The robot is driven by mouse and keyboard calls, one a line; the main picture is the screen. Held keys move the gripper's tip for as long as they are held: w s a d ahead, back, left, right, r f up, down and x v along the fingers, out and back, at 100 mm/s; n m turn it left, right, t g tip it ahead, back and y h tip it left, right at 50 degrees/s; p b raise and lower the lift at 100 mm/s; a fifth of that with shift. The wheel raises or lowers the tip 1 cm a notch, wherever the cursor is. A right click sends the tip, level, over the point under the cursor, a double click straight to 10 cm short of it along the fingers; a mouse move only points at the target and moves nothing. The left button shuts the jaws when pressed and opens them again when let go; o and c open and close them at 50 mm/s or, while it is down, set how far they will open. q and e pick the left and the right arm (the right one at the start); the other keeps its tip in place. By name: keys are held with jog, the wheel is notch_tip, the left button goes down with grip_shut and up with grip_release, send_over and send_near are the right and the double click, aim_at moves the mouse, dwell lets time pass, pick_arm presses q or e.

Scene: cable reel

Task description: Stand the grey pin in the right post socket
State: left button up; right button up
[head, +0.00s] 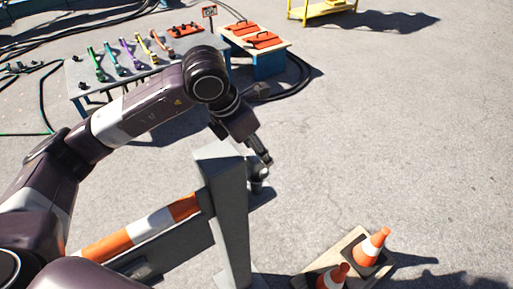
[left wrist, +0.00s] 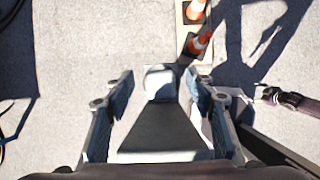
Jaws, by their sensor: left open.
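A tall grey post (head: 232,222) stands in the lower middle of the head view, holding an orange-and-white barrier arm (head: 150,225). My left gripper (head: 264,160) is open and points down beside the post's upper part. A short grey piece (head: 259,180) shows just below its fingertips, partly hidden; I cannot tell whether it is the pin or the socket. In the left wrist view a pale grey block (left wrist: 160,82) lies between the open fingers, above a dark tapering face. What looks like my right gripper (left wrist: 270,95) shows at the right there, too small to read.
Two orange-and-white cones (head: 372,246) stand on a wooden board (head: 345,243) at the lower right. A grey table (head: 140,88) with several coloured tools is at the back left. A bench with orange tops (head: 262,62) stands beside it. Cables lie around these.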

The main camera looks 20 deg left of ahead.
pick_arm(q)
jog(key=shift+a+r, duration=0.1)
jog(key=shift+r, duration=0.3)
jog(key=v, duration=1.1)
jog(key=shift+s+r, duration=0.1)
